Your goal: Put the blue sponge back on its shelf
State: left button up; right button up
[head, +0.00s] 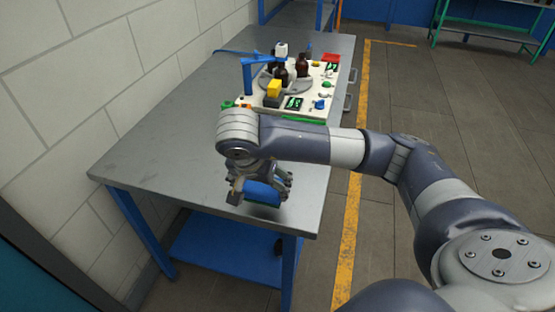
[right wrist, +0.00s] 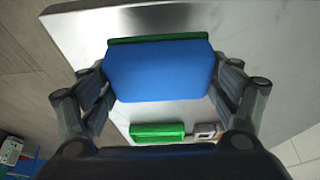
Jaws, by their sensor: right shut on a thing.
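The blue sponge (head: 262,192) is in my right gripper (head: 260,188), over the near end of the grey metal table (head: 170,140). In the right wrist view the sponge (right wrist: 158,72) lies between the two fingers of my right gripper (right wrist: 160,80), with a green layer along its far edge. The gap between the sponge and the tabletop is hard to judge. A blue lower shelf (head: 215,250) shows under the table. I cannot tell whether it is the sponge's shelf. My left gripper is not in view.
A white workstation (head: 258,104) with amber bottles (head: 302,65) stands farther back on the table. A green bar (right wrist: 157,131) shows on the table in the right wrist view. The table's left front is clear.

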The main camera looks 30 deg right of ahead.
jog(key=w+d, duration=0.1)
jog(key=d, duration=0.1)
jog(key=w+d+p, duration=0.1)
jog(key=d, duration=0.2)
jog(key=w+d, duration=0.2)
jog(key=shift+d+f, duration=0.25)
jog(key=shift+f, duration=0.1)
jog(key=shift+w+d+f, duration=0.1)
jog(key=shift+w+f, duration=0.05)
notch_tip(320, 180, down, 3)
jog(key=shift+f+p, duration=0.15)
jog(key=shift+p, duration=0.35)
jog(key=o, duration=1)
jog(key=v, duration=1.2)
